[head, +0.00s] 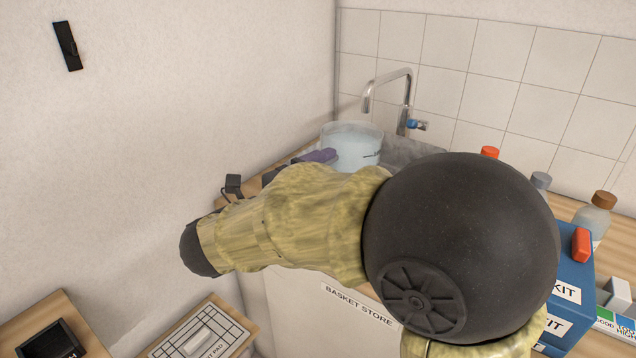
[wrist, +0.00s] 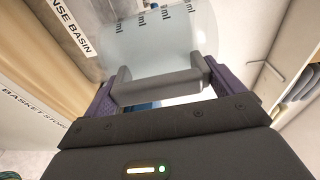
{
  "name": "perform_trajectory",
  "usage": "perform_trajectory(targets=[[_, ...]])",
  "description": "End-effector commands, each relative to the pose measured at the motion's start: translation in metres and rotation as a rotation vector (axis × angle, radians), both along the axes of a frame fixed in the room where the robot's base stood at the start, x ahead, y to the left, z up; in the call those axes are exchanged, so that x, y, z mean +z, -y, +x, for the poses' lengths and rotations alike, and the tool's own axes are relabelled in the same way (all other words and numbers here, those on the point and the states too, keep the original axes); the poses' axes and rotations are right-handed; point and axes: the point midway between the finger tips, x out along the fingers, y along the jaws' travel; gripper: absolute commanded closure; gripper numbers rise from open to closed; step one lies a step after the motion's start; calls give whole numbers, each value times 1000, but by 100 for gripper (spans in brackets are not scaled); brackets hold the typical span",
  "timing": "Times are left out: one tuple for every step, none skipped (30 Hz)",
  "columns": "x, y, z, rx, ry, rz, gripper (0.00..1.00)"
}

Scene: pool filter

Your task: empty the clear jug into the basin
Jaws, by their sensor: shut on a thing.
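The clear jug (head: 352,141) is in the head view, below the tap and at the basin. It looks roughly upright and seems to hold pale bluish water. In the wrist view the jug (wrist: 150,38) shows ml marks on its wall, and its grey handle (wrist: 158,86) lies between my purple fingers. My gripper (wrist: 160,88) is shut on this handle. In the head view my gripper (head: 318,156) is left of the jug, partly hidden by my arm. The grey basin (head: 415,151) shows behind my arm; most of it is hidden.
A tap (head: 392,88) rises behind the jug, close to it. Bottles with orange and brown caps (head: 597,215) and a blue kit box (head: 568,275) stand at the right. A wall is close on the left. A pad tray (head: 200,335) lies lower left.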

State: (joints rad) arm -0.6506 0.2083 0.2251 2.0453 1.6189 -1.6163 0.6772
Motion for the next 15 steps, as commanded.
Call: perform_trajectory(targets=[[11,1,1,-2,-4,8,43],[13,2,2,-1,-10,12,43],[15,2,3,-1,-20,20,43],[16,3,4,-1,-27,26,43],[17,4,4,-2,-34,31,43],[19,4,5,-2,-45,39,43],[20,5,6,-1,-50,44,43],[22,6,7,-2,-58,50,43],[23,6,8,-2,-66,57,43],[25,7,8,-2,-74,63,43],[26,7,9,-1,-81,68,43],[28,7,10,-1,-91,75,43],[29,7,10,0,-98,80,43],[30,8,11,1,-105,86,43],[32,8,12,0,-115,92,43]])
